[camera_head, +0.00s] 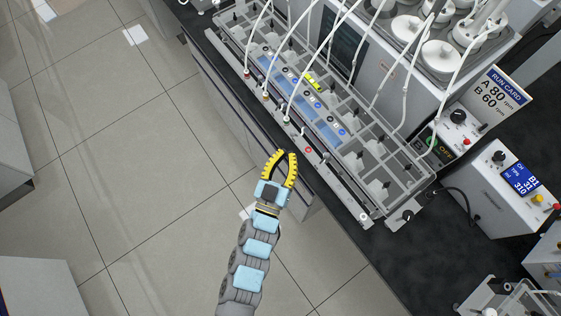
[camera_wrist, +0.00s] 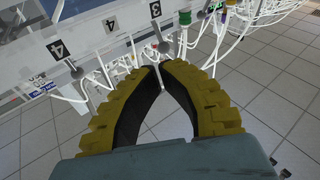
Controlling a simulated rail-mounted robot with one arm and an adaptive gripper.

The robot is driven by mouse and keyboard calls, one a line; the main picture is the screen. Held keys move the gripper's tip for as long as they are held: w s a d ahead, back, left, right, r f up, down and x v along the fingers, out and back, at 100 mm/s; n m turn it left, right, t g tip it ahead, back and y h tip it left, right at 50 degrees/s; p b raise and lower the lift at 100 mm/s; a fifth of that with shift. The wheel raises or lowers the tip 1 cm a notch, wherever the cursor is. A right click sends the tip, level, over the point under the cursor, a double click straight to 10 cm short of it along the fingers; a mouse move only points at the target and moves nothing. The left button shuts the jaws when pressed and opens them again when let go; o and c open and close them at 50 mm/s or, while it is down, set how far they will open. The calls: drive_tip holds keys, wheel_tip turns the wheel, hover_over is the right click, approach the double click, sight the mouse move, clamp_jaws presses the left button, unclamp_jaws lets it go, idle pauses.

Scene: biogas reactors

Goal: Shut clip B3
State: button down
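My gripper (camera_head: 285,152) has two yellow ridged fingers that lean together, with a narrow gap between the tips and nothing held. It is at the front edge of the reactor tray, and it also shows in the wrist view (camera_wrist: 161,66). White tubes with small coloured fittings stand along the tray's front; one has a red fitting (camera_head: 247,74).
The grey tray frame (camera_head: 390,208) stands on a dark bench. Thin white tubes arch above it. A run card (camera_head: 497,95), a control box with a green display and a box with a blue screen (camera_head: 522,179) stand at right. The tiled floor at left is clear.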

sight(293, 134)
drive_tip(key=x, duration=0.3)
drive_tip(key=shift+w+d+r, duration=0.1)
drive_tip(key=shift+w+d, duration=0.05)
drive_tip(key=shift+w, duration=0.25)
drive_tip(key=shift+r, duration=0.15)
